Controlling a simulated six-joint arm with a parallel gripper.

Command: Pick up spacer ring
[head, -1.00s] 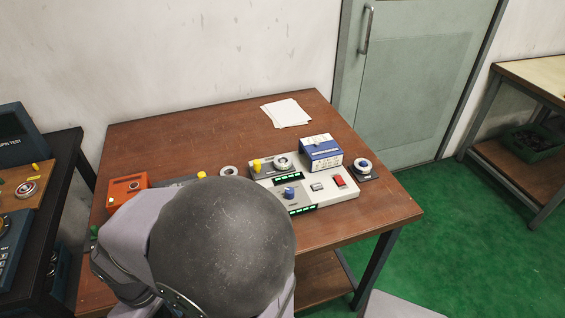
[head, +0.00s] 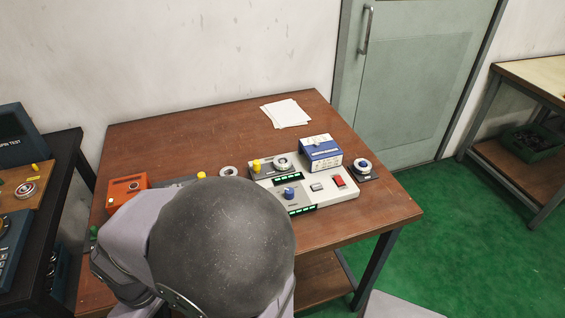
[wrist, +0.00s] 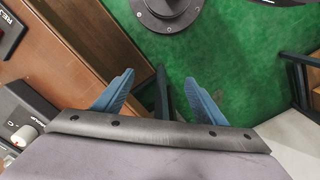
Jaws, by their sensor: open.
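A small pale metal ring (head: 229,171), which looks like the spacer ring, lies on the brown table left of the white control panel. It is partly hidden in the head view by my dark rounded arm link. My gripper (wrist: 160,98) shows in the wrist view with its two blue fingers spread apart and nothing between them. Green floor and table legs show beyond the fingers. The ring is not seen in the wrist view, and the gripper is hidden in the head view.
The white panel (head: 327,199) carries knobs, a red button and a round seat (head: 282,162). A blue-and-white box (head: 321,153) stands at its back. A dark plate with a ring and blue hub (head: 362,166) is at right. An orange box (head: 127,189) is at left. Papers (head: 286,113) lie behind.

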